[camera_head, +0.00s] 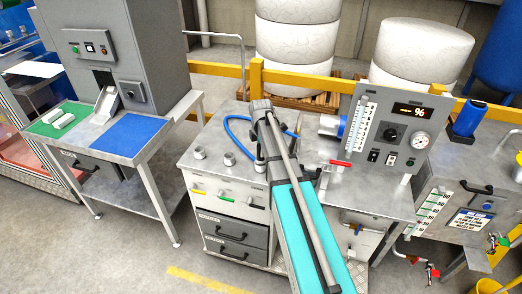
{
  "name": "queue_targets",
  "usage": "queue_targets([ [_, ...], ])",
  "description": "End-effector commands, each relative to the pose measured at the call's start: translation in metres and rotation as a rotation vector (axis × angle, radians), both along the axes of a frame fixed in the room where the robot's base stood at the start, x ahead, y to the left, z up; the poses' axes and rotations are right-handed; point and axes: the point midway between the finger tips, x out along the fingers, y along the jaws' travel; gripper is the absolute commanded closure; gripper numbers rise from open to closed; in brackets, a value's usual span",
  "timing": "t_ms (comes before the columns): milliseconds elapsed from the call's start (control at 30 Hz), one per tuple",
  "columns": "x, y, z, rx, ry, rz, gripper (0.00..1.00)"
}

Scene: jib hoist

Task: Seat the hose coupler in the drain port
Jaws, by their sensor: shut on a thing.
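My arm reaches in from the bottom and ends over the middle bench. My gripper (260,160) shows only as a small dark part at the left edge of the arm, shut near the end of the blue hose (229,133). The coupler in it is too small and too covered to make out. The hose loops over the bench top behind the arm. Two round metal ports, a left one (200,153) and a middle one (229,158), stand free on the bench top left of my gripper. I cannot tell whether the coupler touches a port.
The bench (190,172) has yellow and green labels and drawers. Right of the arm stand a gauge panel (390,130) reading 96 and a red-handled valve (340,163). A grey machine (115,45) stands left. Yellow rails (290,77) run behind. Floor is clear at lower left.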

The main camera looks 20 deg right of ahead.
Motion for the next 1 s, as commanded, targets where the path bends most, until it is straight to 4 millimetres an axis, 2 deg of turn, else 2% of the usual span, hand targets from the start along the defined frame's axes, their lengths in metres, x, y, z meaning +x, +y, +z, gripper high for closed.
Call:
queue_targets([
  [167,0.0000,0.0000,-0.0057,0.000,0.000,0.000,1.00],
  [200,0.0000,0.0000,-0.0041,0.000,0.000,0.000,0.50],
  [367,0.0000,0.0000,-0.0038,0.000,0.000,0.000,0.20],
  [400,0.0000,0.0000,-0.0038,0.000,0.000,0.000,0.17],
  [1000,0.0000,0.0000,0.0023,0.000,0.000,0.000,0.17],
])
